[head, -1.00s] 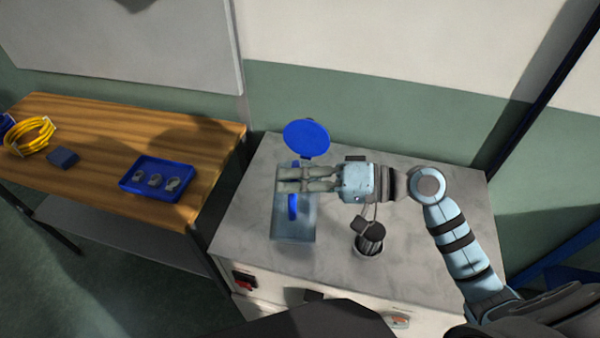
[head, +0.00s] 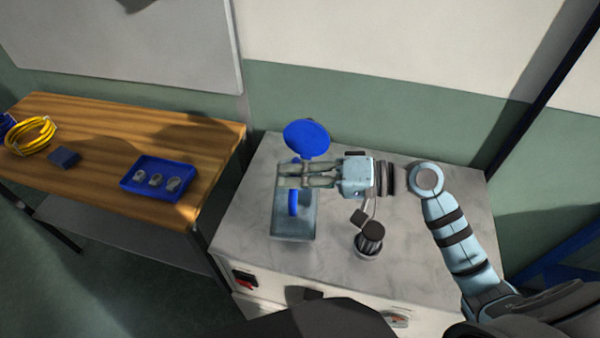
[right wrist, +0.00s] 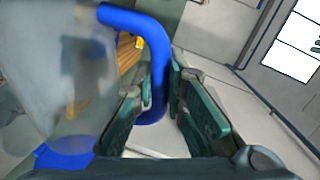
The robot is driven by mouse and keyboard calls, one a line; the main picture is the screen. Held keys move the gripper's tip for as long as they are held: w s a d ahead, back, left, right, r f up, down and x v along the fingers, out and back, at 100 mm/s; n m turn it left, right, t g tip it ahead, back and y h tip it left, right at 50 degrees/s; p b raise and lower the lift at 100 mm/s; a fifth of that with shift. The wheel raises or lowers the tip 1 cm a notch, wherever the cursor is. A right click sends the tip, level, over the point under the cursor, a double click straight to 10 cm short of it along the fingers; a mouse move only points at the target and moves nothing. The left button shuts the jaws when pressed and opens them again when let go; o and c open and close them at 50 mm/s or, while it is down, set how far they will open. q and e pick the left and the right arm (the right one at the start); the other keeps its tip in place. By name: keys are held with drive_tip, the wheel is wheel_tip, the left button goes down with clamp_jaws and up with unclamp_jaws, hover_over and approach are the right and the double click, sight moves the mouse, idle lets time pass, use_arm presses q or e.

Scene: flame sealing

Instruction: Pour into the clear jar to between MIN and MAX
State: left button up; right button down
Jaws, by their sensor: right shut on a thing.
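My right gripper (head: 308,176) reaches in from the right over the grey-topped bench and is shut on the blue handle of a clear vessel. In the right wrist view the blue handle (right wrist: 155,90) passes between the fingers, and the see-through body (right wrist: 55,70) and a blue end (right wrist: 65,155) lie to its left. In the head view a blue disc (head: 306,138) shows beyond the fingers, and a blue piece (head: 292,203) shows on their near side. I cannot pick out the clear jar, its MIN and MAX marks or any liquid level. My left gripper is not in view.
A grey tray (head: 293,230) lies on the bench below the gripper. A dark-capped cylinder (head: 369,240) stands to its right. A wooden table (head: 110,130) at left holds a blue tray (head: 158,191) of small parts and a yellow coil (head: 31,136). The bench's right side is clear.

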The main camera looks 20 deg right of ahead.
sight(292, 208)
drive_tip(key=shift+w+d+r+m+p, duration=0.3)
drive_tip(key=shift+w+r+p, duration=0.15)
drive_tip(key=shift+w, duration=0.2)
idle(0.9)
drive_tip(key=s+f+n+b, duration=0.1)
drive_tip(key=b, duration=0.1)
drive_tip(key=s+a+f+n+b, duration=0.1)
drive_tip(key=f+b, duration=0.1)
drive_tip(key=s+f+n+b, duration=0.1)
drive_tip(key=s+f+b, duration=0.1)
drive_tip(key=shift+s+a+f+t, duration=0.1)
drive_tip(key=shift+a+f+t, duration=0.05)
drive_tip(key=shift+a+t, duration=0.2)
drive_tip(key=shift+s+a+r, duration=0.1)
drive_tip(key=shift+s+r, duration=0.05)
drive_tip(key=shift+r, duration=0.25)
drive_tip(key=shift+s+a+f+n+b, duration=0.1)
drive_tip(key=shift+s+f+n+b, duration=0.1)
drive_tip(key=shift+f+n+b, duration=0.3)
drive_tip(key=shift+r, duration=0.3)
